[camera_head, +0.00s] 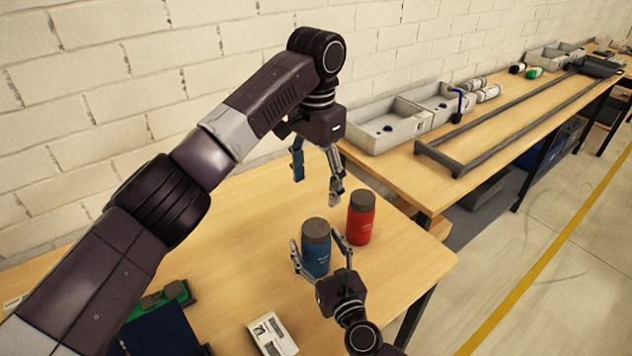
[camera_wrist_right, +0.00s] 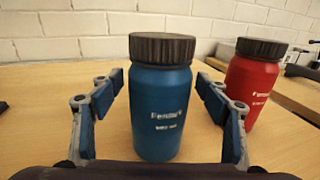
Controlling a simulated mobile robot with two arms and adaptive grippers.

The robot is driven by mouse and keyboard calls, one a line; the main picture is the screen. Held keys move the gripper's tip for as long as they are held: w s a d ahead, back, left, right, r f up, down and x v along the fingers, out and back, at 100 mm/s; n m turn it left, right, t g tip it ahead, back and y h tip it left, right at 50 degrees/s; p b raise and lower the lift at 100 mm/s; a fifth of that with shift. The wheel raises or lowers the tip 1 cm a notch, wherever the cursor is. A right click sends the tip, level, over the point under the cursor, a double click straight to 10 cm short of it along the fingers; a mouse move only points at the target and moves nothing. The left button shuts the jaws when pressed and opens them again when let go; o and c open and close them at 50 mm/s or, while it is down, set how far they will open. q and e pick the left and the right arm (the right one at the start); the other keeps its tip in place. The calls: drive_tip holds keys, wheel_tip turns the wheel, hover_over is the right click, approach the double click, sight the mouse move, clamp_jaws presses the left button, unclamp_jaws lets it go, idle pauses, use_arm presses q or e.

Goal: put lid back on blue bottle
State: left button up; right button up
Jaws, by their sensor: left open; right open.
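The blue bottle (camera_head: 317,258) stands upright on the wooden table. A dark ribbed lid (camera_head: 316,230) sits on its top, looking level; the lid also shows in the right wrist view (camera_wrist_right: 162,48), above the blue bottle (camera_wrist_right: 161,112). Whether it is screwed tight I cannot tell. My right gripper (camera_head: 314,240) is open, with one finger on either side of the blue bottle; gaps show between fingers and bottle in the right wrist view. My left gripper (camera_head: 317,184) is open and empty, pointing down above and behind the blue bottle.
A red bottle (camera_head: 360,223) with a dark lid stands close right of the blue one. A white labelled box (camera_head: 272,335) and green item (camera_head: 163,298) lie nearer. Grey bins (camera_head: 388,140) and a dark frame (camera_head: 456,163) are on the far bench. Table left of the bottles is clear.

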drive_tip(key=v, duration=1.2)
